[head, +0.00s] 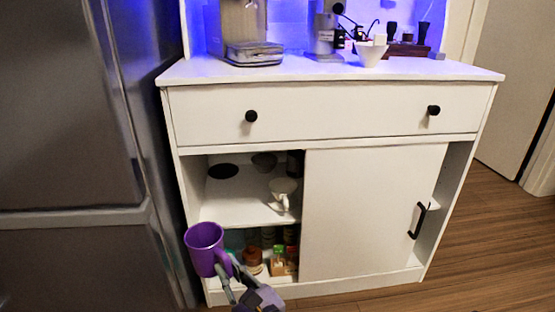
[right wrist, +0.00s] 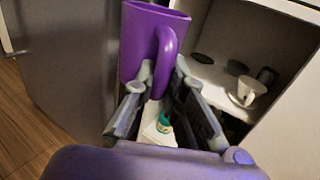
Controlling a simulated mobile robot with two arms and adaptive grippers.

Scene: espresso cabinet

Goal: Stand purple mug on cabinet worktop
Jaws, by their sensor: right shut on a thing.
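The purple mug (head: 203,249) is held in the air in front of the cabinet's open left side, at the lower left of the head view. It looks roughly upright and slightly tilted. My right gripper (head: 229,275) is shut on the mug, at its handle side. In the right wrist view the mug (right wrist: 140,45) stands between and beyond the fingers (right wrist: 160,88), its handle towards me. The white cabinet worktop (head: 330,72) lies higher and farther back than the mug. My left gripper does not show.
An espresso machine (head: 243,35), a grinder (head: 324,38) and a white cup (head: 371,53) stand on the worktop. Its front strip is clear. A fridge (head: 85,150) stands close on the left. A white cup (head: 283,188) is on the shelf inside; the sliding door (head: 370,215) covers the right.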

